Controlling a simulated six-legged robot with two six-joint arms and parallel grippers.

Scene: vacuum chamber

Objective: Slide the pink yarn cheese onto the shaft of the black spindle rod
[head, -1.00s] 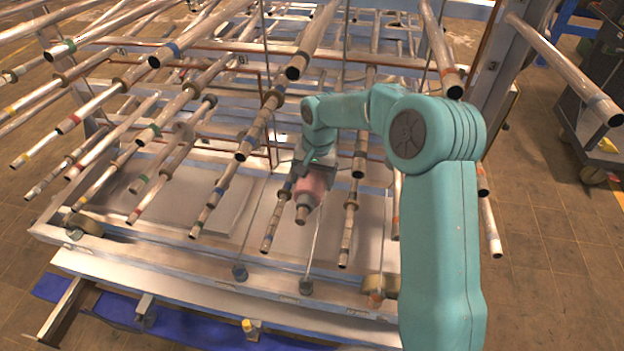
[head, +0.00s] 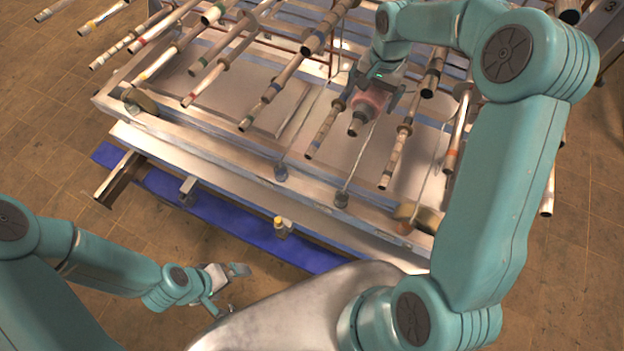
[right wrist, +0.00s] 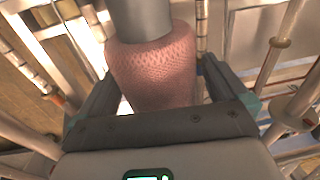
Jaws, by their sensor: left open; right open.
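The pink yarn cheese (head: 368,98) is among the rods of the rack in the head view. It fills the middle of the right wrist view (right wrist: 155,70). A short grey-brown cylinder sticks out of its near end; I cannot tell whether this is its tube or a rod. My right gripper (head: 366,106) is open, with one finger on each side of the cheese. My left gripper (head: 227,287) is open and empty, low at the left, away from the rack. I cannot tell which rod is the black spindle rod; one dark rod end (head: 432,80) shows right of the cheese.
Several banded rods (head: 396,155) of the rack point toward me on both sides of the right gripper. A metal frame edge (head: 230,150) and a blue strip (head: 235,222) lie below them. Brown floor (head: 60,150) is clear at the left.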

